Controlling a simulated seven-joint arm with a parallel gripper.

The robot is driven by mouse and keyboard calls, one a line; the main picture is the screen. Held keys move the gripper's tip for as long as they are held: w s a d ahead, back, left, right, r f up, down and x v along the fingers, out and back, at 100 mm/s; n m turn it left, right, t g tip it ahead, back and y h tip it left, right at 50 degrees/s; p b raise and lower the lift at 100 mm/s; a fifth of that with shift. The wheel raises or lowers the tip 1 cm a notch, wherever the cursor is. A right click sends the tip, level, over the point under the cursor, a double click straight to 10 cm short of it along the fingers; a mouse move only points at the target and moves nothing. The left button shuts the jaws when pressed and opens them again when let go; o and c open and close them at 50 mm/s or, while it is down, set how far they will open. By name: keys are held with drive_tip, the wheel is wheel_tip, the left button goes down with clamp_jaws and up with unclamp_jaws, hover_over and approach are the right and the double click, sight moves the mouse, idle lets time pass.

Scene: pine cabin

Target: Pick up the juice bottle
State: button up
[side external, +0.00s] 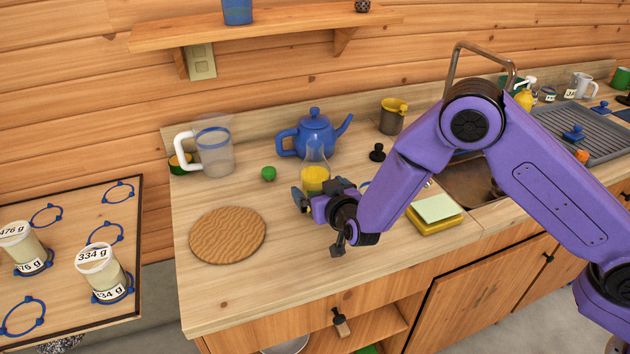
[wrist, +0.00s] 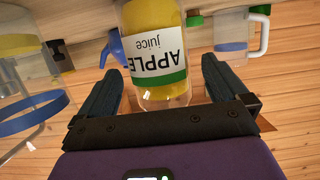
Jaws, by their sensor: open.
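The juice bottle (side external: 315,175) is clear with yellow juice and stands upright on the counter. Its lower part is hidden behind my gripper (side external: 312,215) in the side view. In the wrist view the bottle (wrist: 155,50) appears upside down, with a white and green label reading "APPLE juice". My gripper (wrist: 158,75) is open, with one finger on each side of the bottle in that view. Gaps show between the fingers and the bottle, and I cannot see any contact.
A blue teapot (side external: 315,137) stands behind the bottle. A clear jug (side external: 214,150), green ball (side external: 268,173) and round wooden board (side external: 227,236) are to the left. A clear container with a blue band (wrist: 30,120) is close on the wrist view's left.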

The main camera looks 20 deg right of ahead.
sight(315, 182)
drive_tip(key=shift+x, duration=1.75)
drive_tip(key=shift+c, duration=0.3)
drive_tip(key=c, duration=1.5)
drive_tip(key=shift+r, duration=0.1)
drive_tip(key=shift+r, duration=0.2)
